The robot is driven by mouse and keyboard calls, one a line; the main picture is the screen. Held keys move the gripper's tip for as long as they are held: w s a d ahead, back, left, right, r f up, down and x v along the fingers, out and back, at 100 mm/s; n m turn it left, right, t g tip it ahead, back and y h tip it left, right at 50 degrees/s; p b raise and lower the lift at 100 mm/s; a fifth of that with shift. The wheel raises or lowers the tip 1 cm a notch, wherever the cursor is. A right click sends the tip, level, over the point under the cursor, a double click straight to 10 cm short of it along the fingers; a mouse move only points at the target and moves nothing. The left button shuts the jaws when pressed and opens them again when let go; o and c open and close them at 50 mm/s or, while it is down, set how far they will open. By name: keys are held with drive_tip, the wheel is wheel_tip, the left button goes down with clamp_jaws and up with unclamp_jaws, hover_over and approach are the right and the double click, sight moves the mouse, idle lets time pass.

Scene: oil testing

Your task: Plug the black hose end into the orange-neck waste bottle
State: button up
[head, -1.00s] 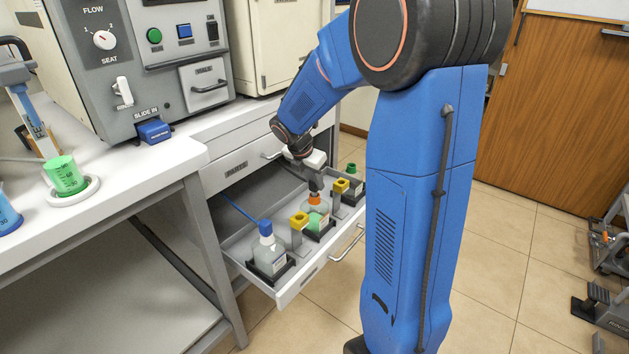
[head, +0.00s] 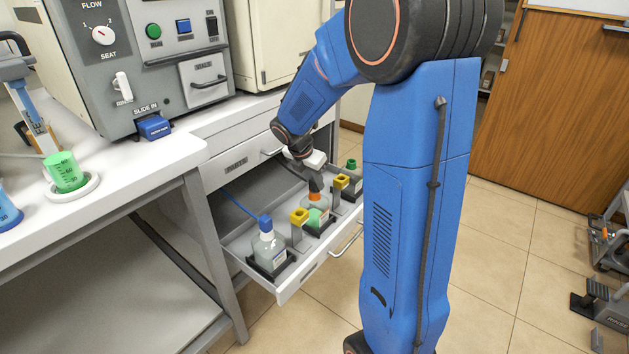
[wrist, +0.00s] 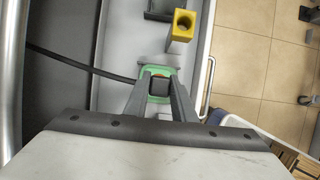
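The orange-neck waste bottle (head: 316,197) stands in the open drawer, between the blue-capped bottle (head: 267,250) and a green-capped one (head: 351,167). My gripper (head: 315,182) is right above its orange neck. In the wrist view, my gripper (wrist: 160,78) has its two fingers on either side of the black hose end (wrist: 160,86), which looks gripped between them. The black hose (wrist: 70,62) runs off to the left. Below the hose end I see the bottle's green part (wrist: 148,97). The hose end hides most of the neck, so I cannot tell how deep it sits.
Yellow square-topped posts (head: 299,217) stand beside the bottles; one also shows in the wrist view (wrist: 182,24). A blue hose (head: 240,206) runs to the blue-capped bottle. The drawer front (head: 318,268) and its handle are close by. A bench (head: 120,180) stands at left.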

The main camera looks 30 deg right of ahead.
drive_tip(key=o, duration=0.4)
drive_tip(key=shift+o, duration=0.2)
drive_tip(key=shift+r, duration=0.1)
drive_tip(key=v, duration=1.7)
drive_tip(key=s+a+f+m+t+y, duration=0.1)
drive_tip(key=s+a+m, duration=0.2)
drive_tip(key=s+m, duration=0.4)
drive_tip(key=s+a+f+m+t+y, duration=0.1)
drive_tip(key=s+a+m, duration=0.2)
drive_tip(key=s+m, duration=0.4)
drive_tip(key=s+a+f+m+t+y, duration=0.1)
drive_tip(key=s+a+f+m+y, duration=0.1)
drive_tip(key=s+m, duration=0.6)
drive_tip(key=s+a, duration=0.1)
drive_tip(key=s, duration=0.5)
drive_tip(key=shift+a, duration=0.35)
